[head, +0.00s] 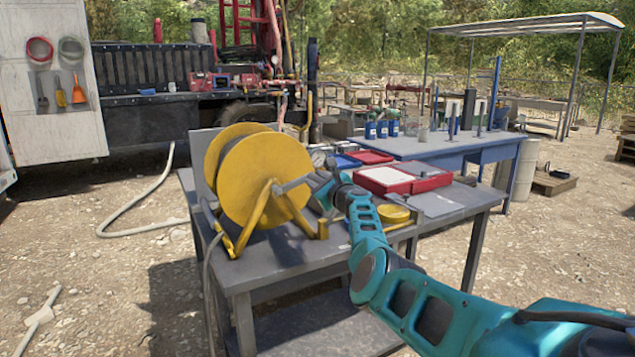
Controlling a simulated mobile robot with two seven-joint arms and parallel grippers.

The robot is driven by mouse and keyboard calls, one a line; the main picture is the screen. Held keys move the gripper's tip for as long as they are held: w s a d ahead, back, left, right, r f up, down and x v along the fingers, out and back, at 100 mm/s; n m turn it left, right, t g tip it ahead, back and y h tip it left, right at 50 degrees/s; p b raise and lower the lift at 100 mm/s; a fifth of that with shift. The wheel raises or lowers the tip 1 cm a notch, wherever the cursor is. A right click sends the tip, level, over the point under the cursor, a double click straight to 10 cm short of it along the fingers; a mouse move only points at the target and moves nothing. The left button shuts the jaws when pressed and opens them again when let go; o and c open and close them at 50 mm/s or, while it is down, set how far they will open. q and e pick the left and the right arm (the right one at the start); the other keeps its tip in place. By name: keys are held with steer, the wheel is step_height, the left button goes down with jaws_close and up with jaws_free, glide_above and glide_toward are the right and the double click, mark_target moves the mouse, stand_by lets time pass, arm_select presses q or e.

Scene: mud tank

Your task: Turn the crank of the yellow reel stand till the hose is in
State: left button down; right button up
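The yellow reel stand (262,178) stands on the left part of the grey table, its round yellow flanges upright. The crank (291,185) is a grey bar reaching right from the hub. A thin grey hose (207,275) hangs from the reel's left side over the table edge towards the ground. My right gripper (317,184) is at the crank's outer end, appearing to touch it. Its fingers are small and overlap the crank end, so whether they are closed is unclear. My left gripper is not in view.
A blue-grey table (440,147) with bottles stands behind. A pale hose (150,192) lies on the ground at left.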

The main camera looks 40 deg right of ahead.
steer(key=o, duration=0.4)
steer(key=shift+s+a+p, duration=0.1)
steer(key=shift+s+p, duration=0.5)
steer(key=shift+p, duration=0.2)
steer(key=shift+s+a+p, duration=0.15)
steer(key=shift+s+p, duration=0.2)
steer(key=shift+p, duration=0.05)
steer(key=p+v, duration=0.3)
steer(key=v, duration=0.8)
steer(key=shift+f, duration=0.1)
